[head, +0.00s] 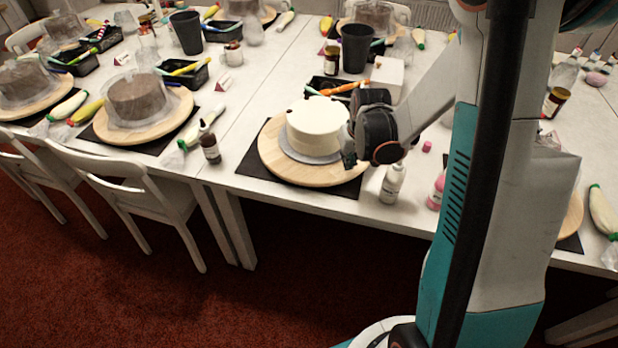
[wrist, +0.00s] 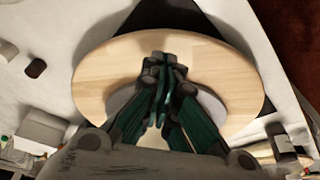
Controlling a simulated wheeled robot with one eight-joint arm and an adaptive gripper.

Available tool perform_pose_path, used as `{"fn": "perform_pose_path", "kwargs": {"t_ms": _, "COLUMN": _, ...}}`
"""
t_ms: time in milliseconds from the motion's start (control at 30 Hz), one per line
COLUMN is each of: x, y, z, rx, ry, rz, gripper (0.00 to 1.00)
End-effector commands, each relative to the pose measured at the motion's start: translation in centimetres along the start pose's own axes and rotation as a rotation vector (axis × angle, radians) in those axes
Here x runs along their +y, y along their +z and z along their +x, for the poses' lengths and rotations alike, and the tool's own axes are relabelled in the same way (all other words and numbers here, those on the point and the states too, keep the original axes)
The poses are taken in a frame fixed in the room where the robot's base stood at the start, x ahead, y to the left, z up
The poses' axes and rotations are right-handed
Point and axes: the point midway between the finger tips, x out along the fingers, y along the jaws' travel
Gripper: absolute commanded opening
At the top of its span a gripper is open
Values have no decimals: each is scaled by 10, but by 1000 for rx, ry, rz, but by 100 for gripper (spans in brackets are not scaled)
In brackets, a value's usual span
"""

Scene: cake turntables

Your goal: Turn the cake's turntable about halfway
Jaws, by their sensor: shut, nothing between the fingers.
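A white round cake (head: 316,128) stands on a thin grey board on the round wooden turntable (head: 275,160), which lies on a black mat. My gripper (head: 349,158) is at the right side of the cake, low over the turntable's right part. In the wrist view the closed fingers (wrist: 166,62) point across the pale wood of the turntable (wrist: 105,72), with nothing between them. Part of the grey board (wrist: 121,101) shows beside the fingers; my gripper hides much of the middle. I cannot tell whether the fingertips touch the wood.
A white bottle (head: 392,184) stands right of the turntable, a dark dropper bottle (head: 209,143) to its left. Behind are a dark cup (head: 356,48), a white box (head: 387,74) and a black tray of tools. Another turntable (head: 170,128) with a brown cake is left.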

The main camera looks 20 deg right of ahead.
Motion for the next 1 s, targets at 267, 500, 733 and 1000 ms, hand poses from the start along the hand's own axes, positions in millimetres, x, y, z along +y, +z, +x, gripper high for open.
{"fn": "perform_pose_path", "kwargs": {"t_ms": 267, "x": 0, "y": -3, "z": -9, "rx": 0, "ry": 0, "rz": 0, "gripper": 0}}
{"fn": "perform_pose_path", "kwargs": {"t_ms": 500, "x": 0, "y": -11, "z": -35, "rx": 0, "ry": 0, "rz": 0, "gripper": 0}}
{"fn": "perform_pose_path", "kwargs": {"t_ms": 733, "x": 0, "y": -17, "z": -56, "rx": 0, "ry": 0, "rz": 0, "gripper": 0}}
{"fn": "perform_pose_path", "kwargs": {"t_ms": 1000, "x": 0, "y": -18, "z": -57, "rx": 0, "ry": 0, "rz": 0, "gripper": 0}}
